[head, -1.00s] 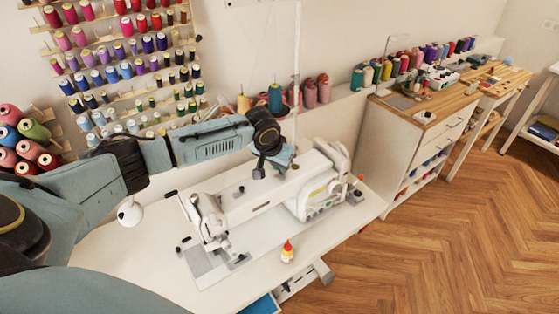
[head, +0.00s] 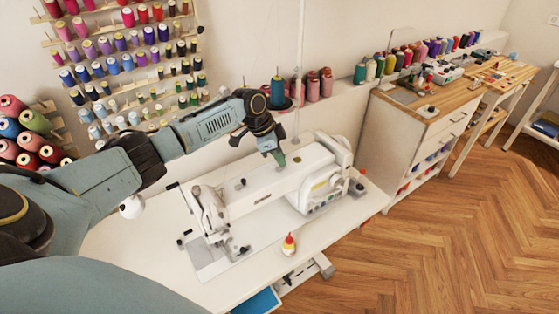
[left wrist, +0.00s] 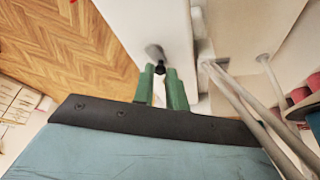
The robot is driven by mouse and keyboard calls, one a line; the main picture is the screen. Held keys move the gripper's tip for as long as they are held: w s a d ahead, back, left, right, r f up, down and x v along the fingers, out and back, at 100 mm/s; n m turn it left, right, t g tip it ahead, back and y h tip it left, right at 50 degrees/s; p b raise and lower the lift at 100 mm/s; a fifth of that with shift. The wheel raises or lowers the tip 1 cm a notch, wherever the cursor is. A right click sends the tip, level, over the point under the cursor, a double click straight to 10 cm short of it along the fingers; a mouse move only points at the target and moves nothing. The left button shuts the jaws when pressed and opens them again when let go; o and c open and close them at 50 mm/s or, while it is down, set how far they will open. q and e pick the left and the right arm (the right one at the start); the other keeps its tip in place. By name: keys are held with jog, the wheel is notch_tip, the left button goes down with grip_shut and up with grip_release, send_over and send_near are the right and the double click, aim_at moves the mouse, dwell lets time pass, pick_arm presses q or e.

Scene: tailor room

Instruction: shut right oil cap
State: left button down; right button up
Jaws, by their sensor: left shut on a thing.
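The white sewing machine (head: 262,196) stands on the white table, its arm running from lower left to upper right. My left gripper (head: 281,163) points down at the top of the machine, towards its right end. In the left wrist view its green fingers (left wrist: 161,72) are closed around a small dark piece, the right oil cap (left wrist: 160,69), at the machine top. The fingers hide part of the cap, and I cannot tell whether it is fully seated. Another small dark cap (head: 241,183) sits further left on the machine top. My right gripper is not in view.
A small bottle with a red tip (head: 289,244) stands on the table (head: 140,262) in front of the machine. A thin upright pole (head: 299,65) rises behind the machine. Thread spools (head: 320,84) line the ledge at the back. A wooden-topped cabinet (head: 425,105) stands to the right.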

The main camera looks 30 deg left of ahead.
pick_arm(q)
jog(key=shift+w+m+g+h+b, duration=0.1)
jog(key=shift+m+g+h+b, duration=0.3)
jog(key=shift+m+b, duration=0.9)
jog(key=shift+m, duration=0.3)
jog(key=c, duration=1.4)
grip_release()
jog(key=shift+c, duration=0.2)
jog(key=shift+a, duration=0.1)
jog(key=v, duration=0.7)
jog(key=shift+r, duration=0.25)
jog(key=shift+w, duration=0.1)
